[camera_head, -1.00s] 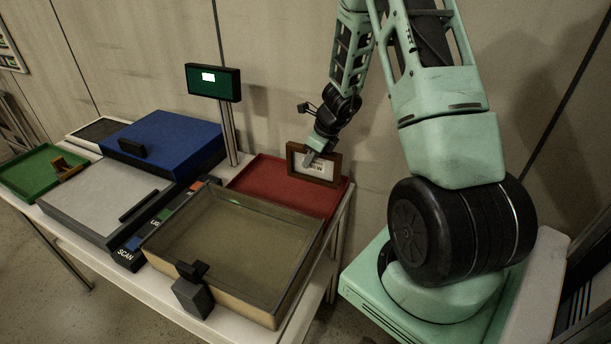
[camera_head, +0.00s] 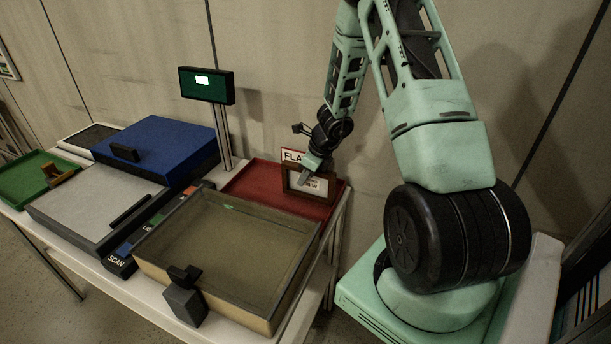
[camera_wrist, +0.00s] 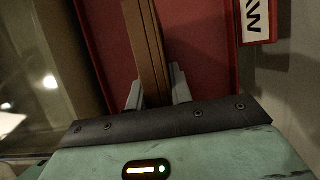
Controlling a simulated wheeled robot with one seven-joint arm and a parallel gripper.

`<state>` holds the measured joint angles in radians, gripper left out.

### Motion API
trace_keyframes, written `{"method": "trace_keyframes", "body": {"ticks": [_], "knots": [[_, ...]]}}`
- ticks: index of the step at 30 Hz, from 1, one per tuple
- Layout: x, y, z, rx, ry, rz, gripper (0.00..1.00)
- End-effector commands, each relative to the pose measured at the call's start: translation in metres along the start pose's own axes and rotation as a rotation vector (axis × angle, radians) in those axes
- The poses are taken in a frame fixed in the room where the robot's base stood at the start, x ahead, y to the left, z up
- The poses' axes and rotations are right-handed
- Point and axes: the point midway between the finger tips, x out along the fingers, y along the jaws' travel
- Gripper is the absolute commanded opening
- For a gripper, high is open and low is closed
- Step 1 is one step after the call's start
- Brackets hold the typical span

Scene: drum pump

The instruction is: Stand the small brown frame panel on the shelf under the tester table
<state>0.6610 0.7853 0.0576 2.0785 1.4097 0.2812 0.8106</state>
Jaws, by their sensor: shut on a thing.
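The small brown frame panel (camera_head: 290,190) is upright over the red tray at the right end of the white table, with a pale, lettered face toward the head camera. My gripper (camera_head: 311,172) is shut on its upper edge from above. In the wrist view the panel (camera_wrist: 147,40) shows edge-on as a brown strip between the two fingers (camera_wrist: 157,92). Its lower edge is at or just above the tray floor; I cannot tell whether it touches. The shelf under the table is hidden.
The red tray (camera_head: 250,183) has a sign (camera_head: 291,156) at its back. In front is a large clear-topped box (camera_head: 225,240) with a dark handle. A screen on a post (camera_head: 207,86), a blue lidded unit (camera_head: 160,145) and a green tray (camera_head: 25,180) stand to the left.

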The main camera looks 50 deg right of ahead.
Motion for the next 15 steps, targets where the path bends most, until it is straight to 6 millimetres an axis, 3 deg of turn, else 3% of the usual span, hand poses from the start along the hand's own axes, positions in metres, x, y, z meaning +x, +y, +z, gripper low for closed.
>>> {"method": "trace_keyframes", "body": {"ticks": [7,8,10,15], "knots": [[0.004,-0.0001,-0.0014,0.0,-0.001,0.0,0.0],[0.0041,0.0,-0.0017,0.0,0.0,0.0,0.24],[0.004,0.0,-0.0017,0.0,0.0,0.0,0.43],[0.004,0.0001,-0.0017,0.0,0.0,0.0,0.43]]}}
